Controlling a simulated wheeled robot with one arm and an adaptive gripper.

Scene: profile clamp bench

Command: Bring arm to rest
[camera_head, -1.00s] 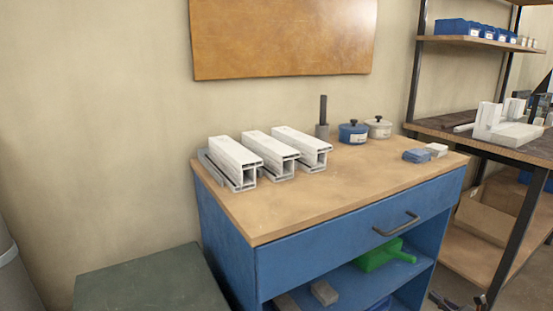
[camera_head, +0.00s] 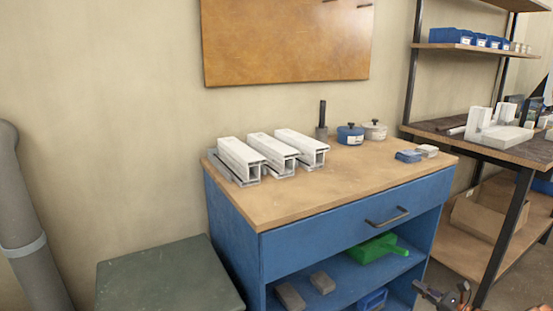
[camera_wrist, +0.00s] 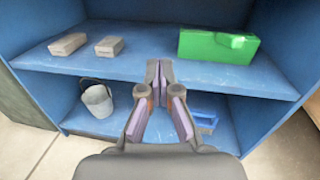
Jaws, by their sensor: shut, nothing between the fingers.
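My gripper (camera_wrist: 158,72) shows in the wrist view with its two fingers closed together at the tips and nothing between them. It points toward the open shelves of the blue bench (camera_wrist: 272,78). In the head view my gripper (camera_head: 443,296) is at the lower right edge, in front of and below the bench (camera_head: 330,222), partly cut off by the frame. It appears apart from the bench, though the exact gap is hard to tell.
Several white profiles (camera_head: 241,157) lie on the bench top. The shelf holds a green scoop-like item (camera_wrist: 205,46) and grey blocks (camera_wrist: 68,44). Below are a bucket (camera_wrist: 98,101) and a blue bin (camera_wrist: 206,121). A dark green box (camera_head: 165,278) and a rack (camera_head: 515,155) flank the bench.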

